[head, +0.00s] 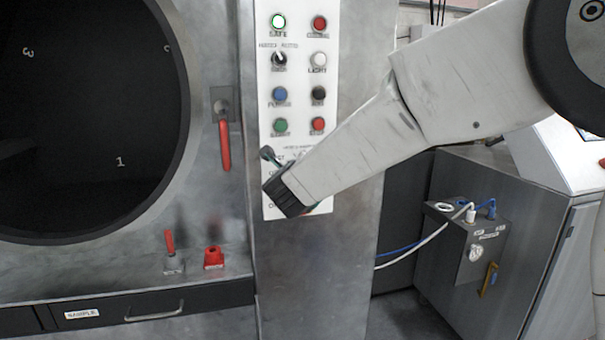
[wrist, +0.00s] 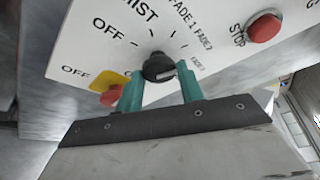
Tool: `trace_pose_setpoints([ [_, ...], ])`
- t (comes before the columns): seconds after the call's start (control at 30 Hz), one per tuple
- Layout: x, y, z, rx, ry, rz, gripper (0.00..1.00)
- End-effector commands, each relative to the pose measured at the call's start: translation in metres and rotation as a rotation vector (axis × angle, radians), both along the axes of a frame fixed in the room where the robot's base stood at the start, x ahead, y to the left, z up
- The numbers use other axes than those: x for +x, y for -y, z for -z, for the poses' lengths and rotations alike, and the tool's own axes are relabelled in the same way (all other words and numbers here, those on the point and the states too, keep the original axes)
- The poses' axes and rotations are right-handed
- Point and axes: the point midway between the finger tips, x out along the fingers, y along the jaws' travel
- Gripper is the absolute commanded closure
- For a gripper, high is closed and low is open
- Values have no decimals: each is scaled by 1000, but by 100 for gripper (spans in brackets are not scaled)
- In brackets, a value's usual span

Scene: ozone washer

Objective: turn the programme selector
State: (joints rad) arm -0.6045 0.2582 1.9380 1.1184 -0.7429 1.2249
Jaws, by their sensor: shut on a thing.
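The programme selector (wrist: 158,68) is a round black knob on the white control panel, with a pale pointer mark. Labels reading OFF, MIST, FADE 1 and FADE 2 are printed around it in the wrist view. My gripper (wrist: 160,79) has its two teal fingers on either side of the knob and is shut on it. In the head view my gripper (head: 272,158) is at the lower part of the panel and hides the knob.
A red button (wrist: 112,97) on a yellow plate sits close beside my left finger. A red handle (head: 224,145) and round dark opening stand left.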

Motion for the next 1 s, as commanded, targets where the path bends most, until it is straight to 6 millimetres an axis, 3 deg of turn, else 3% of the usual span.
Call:
trace_pose_setpoints([
  [0.07, 0, 1, 2, -1, -3, 1, 85],
  [0.1, 0, 1, 2, -2, -3, 1, 51],
  [0.13, 0, 1, 2, -2, -3, 0, 43],
  [0.17, 0, 1, 2, -2, -3, 0, 41],
  [0.5, -5, -1, -1, -2, 0, -1, 41],
  [0.8, -53, -4, -10, -1, 0, -2, 41],
  [1.0, -73, -5, -13, -2, -1, -1, 41],
])
